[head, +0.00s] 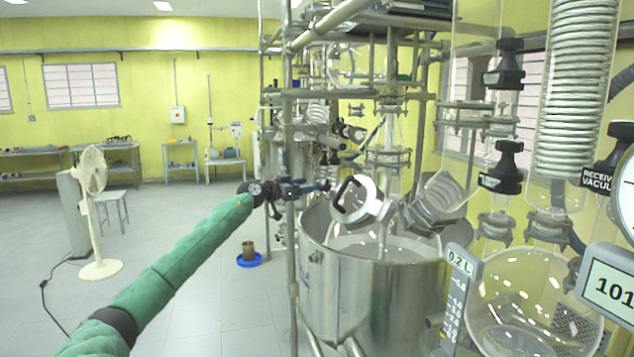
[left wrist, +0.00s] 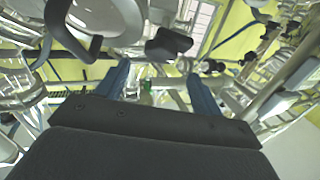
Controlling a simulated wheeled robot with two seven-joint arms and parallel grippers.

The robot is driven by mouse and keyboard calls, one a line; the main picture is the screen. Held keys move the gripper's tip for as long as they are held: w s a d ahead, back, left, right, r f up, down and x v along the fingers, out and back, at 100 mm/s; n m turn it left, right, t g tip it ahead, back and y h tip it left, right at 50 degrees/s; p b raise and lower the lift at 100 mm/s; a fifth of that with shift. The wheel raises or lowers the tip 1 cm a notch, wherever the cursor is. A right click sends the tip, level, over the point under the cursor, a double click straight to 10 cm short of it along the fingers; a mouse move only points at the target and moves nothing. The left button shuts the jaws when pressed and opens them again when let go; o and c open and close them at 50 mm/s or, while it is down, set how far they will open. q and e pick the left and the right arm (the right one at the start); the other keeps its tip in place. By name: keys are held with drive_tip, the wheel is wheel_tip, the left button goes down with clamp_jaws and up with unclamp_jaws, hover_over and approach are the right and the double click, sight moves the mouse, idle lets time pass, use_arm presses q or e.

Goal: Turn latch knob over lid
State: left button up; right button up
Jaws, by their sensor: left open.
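The lid (head: 368,203) is a pale round disc with a black loop handle (head: 343,194), tilted above the steel vessel (head: 365,295). In the left wrist view the loop handle (left wrist: 93,48) is at the upper left. A black knob (left wrist: 168,44), which looks like the latch knob, is at the top middle, beyond the gap between my fingers. I cannot pick this knob out in the head view. My left gripper (head: 318,186) is just left of the lid. Its two blue fingers (left wrist: 160,88) are apart with nothing held between them. My right gripper is not in view.
A steel frame post (head: 291,250) stands close by my left gripper. Glass flasks, coils and black valve knobs (head: 501,168) crowd the right side. A white fan (head: 96,210) and a blue dish (head: 249,260) are on the open floor at left.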

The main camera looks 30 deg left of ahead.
sight(320, 183)
use_arm(q)
drive_tip(key=x, duration=0.3)
drive_tip(key=shift+w+d+f+p, duration=0.1)
drive_tip(key=shift+p, duration=0.25)
drive_tip(key=shift+w+d, duration=0.1)
drive_tip(key=shift+w, duration=0.2)
drive_tip(key=shift+w+p, duration=0.2)
drive_tip(key=shift+p, duration=0.1)
drive_tip(key=shift+w+d+f, duration=0.1)
drive_tip(key=shift+w+d, duration=0.15)
drive_tip(key=shift+w, duration=0.1)
drive_tip(key=shift+s+a, duration=0.1)
drive_tip(key=c, duration=1)
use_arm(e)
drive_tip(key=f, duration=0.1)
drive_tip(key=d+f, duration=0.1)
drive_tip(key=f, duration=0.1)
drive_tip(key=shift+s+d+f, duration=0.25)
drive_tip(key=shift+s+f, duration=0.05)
